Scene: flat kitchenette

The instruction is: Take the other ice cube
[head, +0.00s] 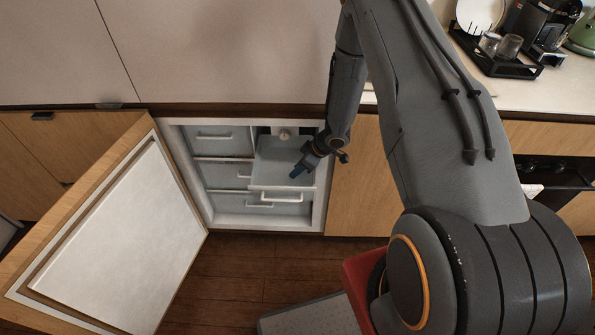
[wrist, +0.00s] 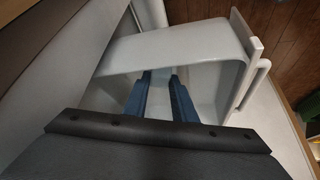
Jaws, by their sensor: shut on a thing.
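My gripper (head: 304,164) reaches down into a pulled-out freezer drawer (head: 268,174), inside the open freezer compartment. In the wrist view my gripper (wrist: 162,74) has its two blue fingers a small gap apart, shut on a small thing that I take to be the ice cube. The cube itself cannot be made out in either view; it is pale or hidden between the fingertips. The fingertips are low inside the white drawer (wrist: 185,46), whose front and handle are at the right of the wrist view.
The freezer door (head: 115,240) stands wide open at the left. Closed drawers (head: 222,140) sit beside and below the open one. A counter (head: 545,95) with a black dish rack (head: 500,62), glasses and a coffee machine (head: 547,25) is at the upper right. Wooden floor (head: 235,270) lies in front.

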